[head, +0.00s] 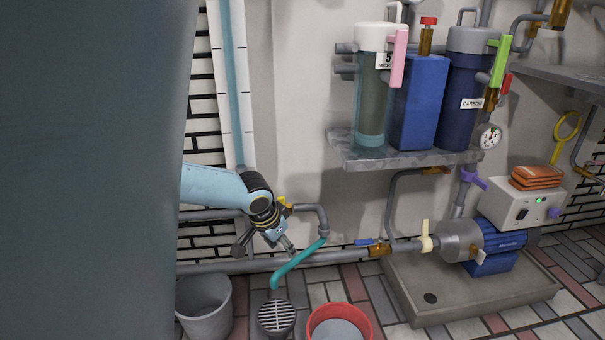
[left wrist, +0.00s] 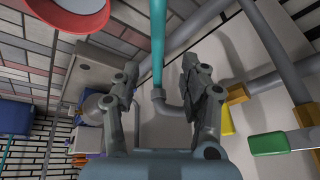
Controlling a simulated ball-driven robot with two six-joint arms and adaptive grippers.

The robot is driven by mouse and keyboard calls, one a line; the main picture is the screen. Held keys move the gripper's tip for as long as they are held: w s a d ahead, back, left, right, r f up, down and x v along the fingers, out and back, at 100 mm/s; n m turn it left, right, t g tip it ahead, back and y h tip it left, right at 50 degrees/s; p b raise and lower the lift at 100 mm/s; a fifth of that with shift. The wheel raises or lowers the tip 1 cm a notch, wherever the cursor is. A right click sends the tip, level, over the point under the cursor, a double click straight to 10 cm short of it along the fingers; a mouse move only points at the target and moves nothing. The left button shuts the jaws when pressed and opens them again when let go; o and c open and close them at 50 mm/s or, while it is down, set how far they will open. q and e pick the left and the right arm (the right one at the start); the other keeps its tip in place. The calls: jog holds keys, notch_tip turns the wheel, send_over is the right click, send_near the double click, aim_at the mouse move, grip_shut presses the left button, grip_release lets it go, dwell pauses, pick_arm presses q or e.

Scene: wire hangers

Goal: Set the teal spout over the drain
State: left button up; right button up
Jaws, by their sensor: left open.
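The teal spout (head: 297,262) is a curved tube hanging from a grey elbow pipe. Its free end points down and appears just above the far edge of the round slatted drain (head: 276,318) in the head view; I cannot tell its exact height. The spout also shows in the left wrist view (left wrist: 158,42), running between my fingers. My left gripper (head: 266,248) is open beside the spout's upper part, with a finger on each side in the left wrist view (left wrist: 160,76); no clear contact shows. The drain is not visible there. My right gripper is not in view.
A grey bucket (head: 204,306) stands left of the drain and a red-rimmed bucket (head: 362,313) right of it. A grey wall pipe (head: 345,254) runs behind the spout, with a blue-handled valve (head: 378,249). A pump (head: 480,240) sits in a tray (head: 425,314) at right.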

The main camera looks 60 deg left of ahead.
pick_arm(q)
jog(key=shift+v, duration=1.6)
